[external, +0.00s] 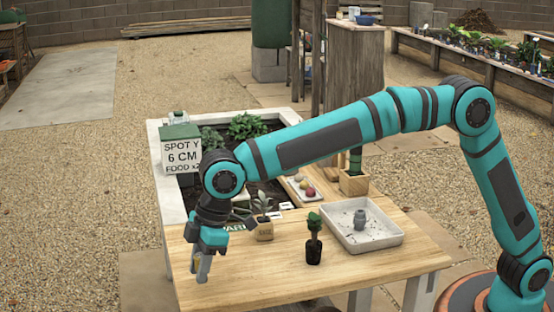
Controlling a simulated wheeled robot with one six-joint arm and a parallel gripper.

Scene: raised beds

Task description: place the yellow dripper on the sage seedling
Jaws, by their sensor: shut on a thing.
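My gripper (203,272) points down over the left front part of the wooden table (250,285). A seedling with pale grey-green leaves (263,202), which looks like the sage, stands in a tan pot (264,232) to the right of my gripper and farther back. My gripper is apart from it. A darker green seedling (314,238) in a black pot stands further right.
A pale tray (390,238) holds a grey vessel (360,220). Small coloured round things (309,191) lie on a white tray behind. A wooden block (354,184) holds a dark green upright thing. A sign box (181,155) stands on the planter's left edge. The table front is mostly clear.

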